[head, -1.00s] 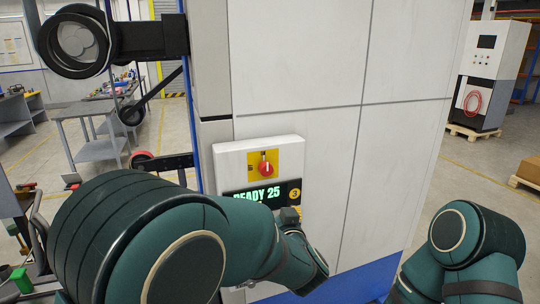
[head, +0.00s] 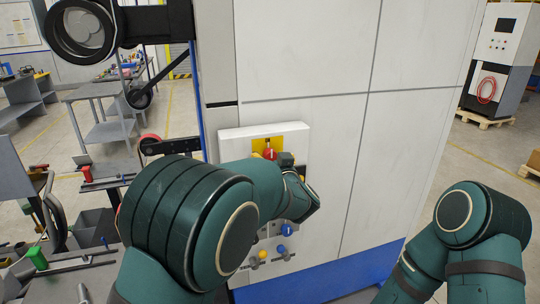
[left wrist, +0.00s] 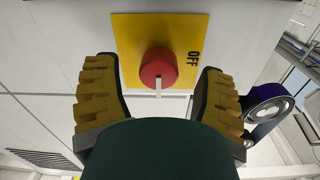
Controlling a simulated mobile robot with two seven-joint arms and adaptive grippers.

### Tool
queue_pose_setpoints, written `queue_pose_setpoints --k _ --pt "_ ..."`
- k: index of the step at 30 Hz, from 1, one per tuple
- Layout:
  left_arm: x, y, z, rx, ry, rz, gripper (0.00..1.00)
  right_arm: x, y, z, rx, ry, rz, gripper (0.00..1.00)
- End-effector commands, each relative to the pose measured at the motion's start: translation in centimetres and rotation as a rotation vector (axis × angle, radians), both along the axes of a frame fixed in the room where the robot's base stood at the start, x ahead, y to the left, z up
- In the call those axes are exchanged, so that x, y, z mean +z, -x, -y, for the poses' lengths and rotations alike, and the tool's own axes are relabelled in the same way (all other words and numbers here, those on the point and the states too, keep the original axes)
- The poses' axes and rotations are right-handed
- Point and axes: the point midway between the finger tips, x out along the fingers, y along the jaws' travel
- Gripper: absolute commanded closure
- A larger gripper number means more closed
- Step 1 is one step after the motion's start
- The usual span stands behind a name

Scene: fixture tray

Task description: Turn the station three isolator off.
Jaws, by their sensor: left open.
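The isolator is a red rotary knob (head: 270,154) on a yellow plate (head: 259,144), high on a white panel (head: 232,148). In the left wrist view the red knob (left wrist: 158,66) has a white mark pointing down the picture, and the yellow plate (left wrist: 132,30) carries the word OFF to the knob's right. My left gripper (left wrist: 158,78) is open, with one yellow ribbed finger on each side of the knob and visible gaps. In the head view my left gripper (head: 282,160) is at the knob, partly hidden by its own wrist. The right gripper is out of view.
Below my left wrist the panel has a blue knob (head: 287,230) and small yellow-handled fittings (head: 263,254). My left arm covers the panel's middle, including the display. A dark round bracket (head: 85,28) juts out at the upper left. A workbench (head: 100,100) stands behind.

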Motion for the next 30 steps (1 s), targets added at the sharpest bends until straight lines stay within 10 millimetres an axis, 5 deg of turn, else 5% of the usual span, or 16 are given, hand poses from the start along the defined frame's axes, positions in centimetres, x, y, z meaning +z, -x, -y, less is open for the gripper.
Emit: queue_pose_setpoints --k 6,16,17,22,30 --pt "0.0 -1.8 -0.5 -0.001 -0.001 0.0 0.3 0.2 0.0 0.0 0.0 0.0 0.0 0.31" --pt "0.0 -2.1 -0.5 -0.002 0.0 0.0 0.3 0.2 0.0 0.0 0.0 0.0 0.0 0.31" --pt "0.0 -2.0 -0.6 -0.002 0.0 0.0 0.35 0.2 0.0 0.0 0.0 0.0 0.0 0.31" --pt "0.0 -2.0 -0.5 -0.002 0.0 0.0 0.95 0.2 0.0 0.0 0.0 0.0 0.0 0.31" --pt "0.0 -2.0 -0.6 -0.002 0.012 0.003 1.0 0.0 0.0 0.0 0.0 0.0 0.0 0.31"
